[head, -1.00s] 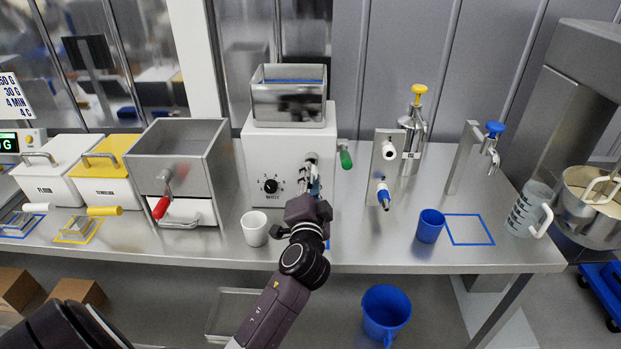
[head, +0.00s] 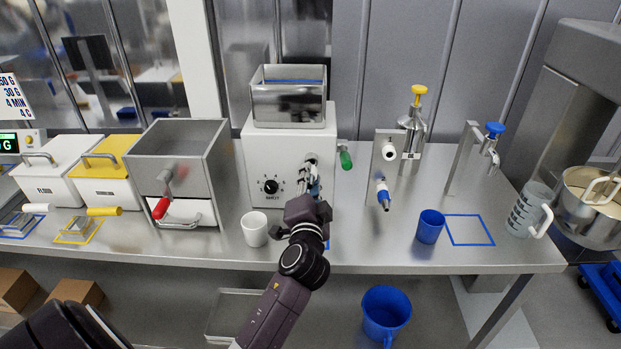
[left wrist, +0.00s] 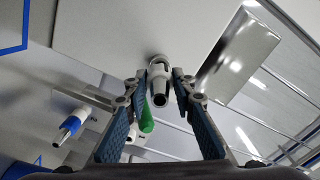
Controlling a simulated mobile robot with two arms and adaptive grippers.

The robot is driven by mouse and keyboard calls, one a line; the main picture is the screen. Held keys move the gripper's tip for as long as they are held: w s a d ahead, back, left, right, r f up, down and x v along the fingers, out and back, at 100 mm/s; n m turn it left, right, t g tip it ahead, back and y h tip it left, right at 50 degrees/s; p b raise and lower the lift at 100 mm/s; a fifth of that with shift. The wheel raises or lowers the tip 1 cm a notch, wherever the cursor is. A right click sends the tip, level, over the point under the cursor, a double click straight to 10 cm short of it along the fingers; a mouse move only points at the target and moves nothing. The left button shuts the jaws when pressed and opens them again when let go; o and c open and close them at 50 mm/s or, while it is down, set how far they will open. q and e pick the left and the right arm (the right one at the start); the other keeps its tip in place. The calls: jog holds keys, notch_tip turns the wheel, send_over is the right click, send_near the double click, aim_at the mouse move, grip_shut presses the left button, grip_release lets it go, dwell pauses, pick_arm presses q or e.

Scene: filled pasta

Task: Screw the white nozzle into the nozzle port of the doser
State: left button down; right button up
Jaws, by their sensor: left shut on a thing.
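The doser (head: 262,160) is a white box with a steel hopper on top and a dial on its front. Its nozzle port (head: 312,160) is on the front face, right of the dial, partly hidden by my gripper. My left gripper (head: 313,188) is at the port. In the left wrist view its fingers (left wrist: 163,92) are on either side of the white nozzle (left wrist: 159,95), shut on it. The nozzle is in line with the port, its narrow dark-mouthed end toward the camera. I cannot tell how far it is threaded in. My right gripper is not in view.
A green handle (head: 345,156) sticks out at the doser's right side. A stand (head: 377,172) with a blue-collared nozzle (head: 383,194) stands further right. A white cup (head: 254,229) is in front of the doser and a blue cup (head: 430,226) is to the right.

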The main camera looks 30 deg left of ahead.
aim_at(310, 187)
pick_arm(q)
jog(key=shift+w+a, duration=0.3)
jog(key=shift+w, duration=0.1)
jog(key=shift+w+a, duration=0.35)
jog(key=shift+w, duration=0.25)
dwell(0.8)
jog(key=shift+r, duration=0.1)
jog(key=c, duration=1.3)
grip_release()
jog(key=shift+s+d, duration=0.25)
jog(key=shift+s, duration=0.1)
jog(key=shift+v, duration=3.1)
